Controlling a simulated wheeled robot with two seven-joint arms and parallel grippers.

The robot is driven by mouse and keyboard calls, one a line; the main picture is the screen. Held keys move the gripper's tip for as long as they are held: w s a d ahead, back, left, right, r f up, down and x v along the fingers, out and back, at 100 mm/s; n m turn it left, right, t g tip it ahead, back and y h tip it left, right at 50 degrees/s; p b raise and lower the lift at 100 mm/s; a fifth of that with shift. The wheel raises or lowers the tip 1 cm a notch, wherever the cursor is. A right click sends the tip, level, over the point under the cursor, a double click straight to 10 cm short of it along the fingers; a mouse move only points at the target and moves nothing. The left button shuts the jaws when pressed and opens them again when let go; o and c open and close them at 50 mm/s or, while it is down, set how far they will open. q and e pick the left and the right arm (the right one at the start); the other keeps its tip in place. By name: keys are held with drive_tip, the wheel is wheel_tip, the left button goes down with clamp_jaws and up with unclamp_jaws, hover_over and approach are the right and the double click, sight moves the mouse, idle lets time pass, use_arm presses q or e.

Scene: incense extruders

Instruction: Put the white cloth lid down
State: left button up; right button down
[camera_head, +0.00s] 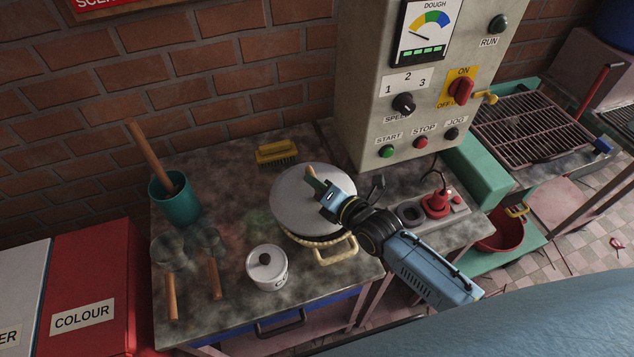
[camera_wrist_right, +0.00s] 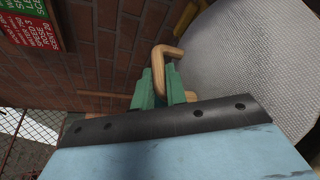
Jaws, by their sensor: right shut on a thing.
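The white cloth lid (camera_head: 300,212) is a round, pale disc over a cream-rimmed basket (camera_head: 337,252) on the bench. I cannot tell whether it rests on the rim or hangs just above it. My right gripper (camera_head: 322,188) is shut on the lid's wooden handle, above the middle of the disc. In the right wrist view, the green fingertips (camera_wrist_right: 161,88) grip the bent wooden handle (camera_wrist_right: 168,52), and the lid's woven surface (camera_wrist_right: 245,60) fills the right side. My left gripper is not in view.
On the dark bench (camera_head: 235,165) stand a teal pot (camera_head: 180,207) with a wooden stick, a white lidded tin (camera_head: 268,272) and a yellow brush (camera_head: 277,152). Two wooden-handled tools lie at the left. The control cabinet (camera_head: 365,100) rises behind; a red plug (camera_head: 437,203) is at right.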

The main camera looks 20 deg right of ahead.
drive_tip(key=c, duration=1.4)
unclamp_jaws()
drive_tip(key=shift+r, duration=0.15)
drive_tip(key=v, duration=1.2)
